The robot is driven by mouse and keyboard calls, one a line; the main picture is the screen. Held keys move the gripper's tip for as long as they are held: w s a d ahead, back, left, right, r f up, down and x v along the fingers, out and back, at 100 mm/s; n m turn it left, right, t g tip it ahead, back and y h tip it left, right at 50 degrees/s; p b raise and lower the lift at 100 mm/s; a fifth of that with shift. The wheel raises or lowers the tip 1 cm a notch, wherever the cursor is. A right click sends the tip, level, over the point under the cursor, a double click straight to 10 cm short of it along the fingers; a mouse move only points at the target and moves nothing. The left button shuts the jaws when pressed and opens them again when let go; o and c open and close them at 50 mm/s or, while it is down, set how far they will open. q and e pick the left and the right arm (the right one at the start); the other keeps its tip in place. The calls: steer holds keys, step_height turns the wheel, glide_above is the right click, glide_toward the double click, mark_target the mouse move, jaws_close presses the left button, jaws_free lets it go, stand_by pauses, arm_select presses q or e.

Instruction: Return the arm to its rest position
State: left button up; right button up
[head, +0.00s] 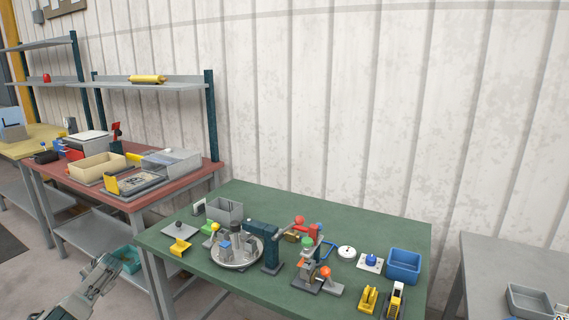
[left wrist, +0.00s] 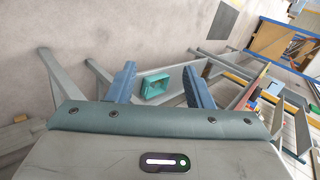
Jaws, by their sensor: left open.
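My left arm (head: 88,292) comes in at the lower left of the head view, low and beside the green table, clear of the tabletop. In the left wrist view my left gripper (left wrist: 160,68) shows two blue fingers spread wide apart with nothing held between them. A teal bin (left wrist: 155,86) appears between the fingers in that view, but lies farther off; it also shows in the head view (head: 129,259), low beside the green table. My right gripper is in neither view.
The green table (head: 350,212) carries a round metal tray (head: 236,264), bender-like tools with coloured knobs (head: 309,262) and a blue bin (head: 404,265). A red-topped bench (head: 205,168) with boxes stands behind left. A grey table (head: 500,256) stands at right.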

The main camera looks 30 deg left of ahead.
arm_select(q)
steer(key=s+f+m+t, duration=0.25)
steer(key=s+f, duration=0.35)
steer(key=s, duration=0.4)
steer(key=s+f+m+t, duration=0.1)
steer(key=s+f+m, duration=0.4)
steer(key=s, duration=0.4)
steer(key=s+d+f+n+h, duration=0.15)
steer(key=s+d+f, duration=0.25)
steer(key=d+f, duration=0.8)
steer(key=s+d+f+n+h, duration=0.1)
steer(key=s+d+f+h, duration=0.15)
steer(key=d+f, duration=1)
steer(key=s+d+f+h, duration=0.1)
steer(key=d+f, duration=0.3)
steer(key=d, duration=0.9)
steer(key=s+d+f+n+h, duration=0.1)
steer(key=d+f, duration=0.3)
steer(key=d, duration=1)
steer(key=s+d+f+n+g+h, duration=0.1)
steer(key=d+f, duration=0.3)
steer(key=d, duration=1)
steer(key=shift+s+d+h, duration=0.25)
steer(key=shift+s+h, duration=0.45)
steer(key=shift+s, duration=0.05)
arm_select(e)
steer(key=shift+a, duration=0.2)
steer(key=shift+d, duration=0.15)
